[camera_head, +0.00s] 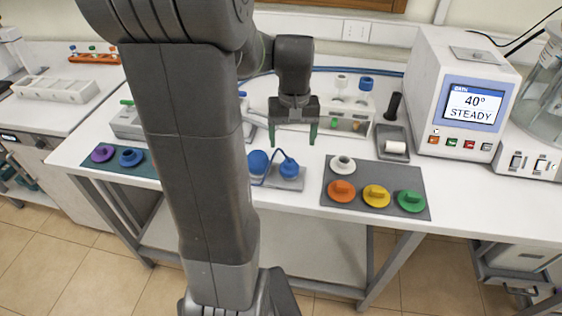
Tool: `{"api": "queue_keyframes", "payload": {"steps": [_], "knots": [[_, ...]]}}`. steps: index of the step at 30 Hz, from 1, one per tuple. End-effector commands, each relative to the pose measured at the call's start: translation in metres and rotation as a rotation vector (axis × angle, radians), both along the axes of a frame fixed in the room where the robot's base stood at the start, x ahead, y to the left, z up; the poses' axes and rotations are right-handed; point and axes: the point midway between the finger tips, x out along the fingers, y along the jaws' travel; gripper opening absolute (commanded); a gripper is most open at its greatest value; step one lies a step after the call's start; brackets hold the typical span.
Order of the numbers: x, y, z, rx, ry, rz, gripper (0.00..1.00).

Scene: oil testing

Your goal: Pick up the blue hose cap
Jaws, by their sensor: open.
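My gripper (292,138) hangs over the white bench with its green-tipped fingers pointing down. It is open and nothing shows between the fingers. Several blue pieces are in view, and I cannot tell for sure which is the hose cap. A rounded blue piece (258,163) and a smaller blue piece (289,168) with a thin blue hose sit at a grey plate (291,183), below the gripper and apart from it. A blue ring-like cap (131,157) lies on a teal mat (144,170) at left. Another blue cap (366,83) is on the rack at the back.
A dark grey mat (334,198) holds white, orange, yellow and green caps. A purple cap (102,153) lies on the teal mat. The heater with a screen (466,105) stands at right. A clear rack (330,107) stands behind the gripper. My arm hides part of the bench's left-centre.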

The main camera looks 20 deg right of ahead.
Motion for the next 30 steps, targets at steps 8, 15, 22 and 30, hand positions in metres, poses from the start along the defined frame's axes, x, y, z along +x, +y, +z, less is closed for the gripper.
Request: {"api": "queue_keyframes", "payload": {"steps": [8, 15, 22, 30], "knots": [[0.0, 0.001, -0.047, 0.002, 0.003, 0.0, 0.77], [0.003, 0.001, -0.061, 0.002, 0.003, 0.001, 0.77], [0.009, 0.002, -0.09, 0.002, 0.004, 0.001, 0.77], [0.01, 0.002, -0.105, 0.0, -0.001, 0.001, 0.77]]}}
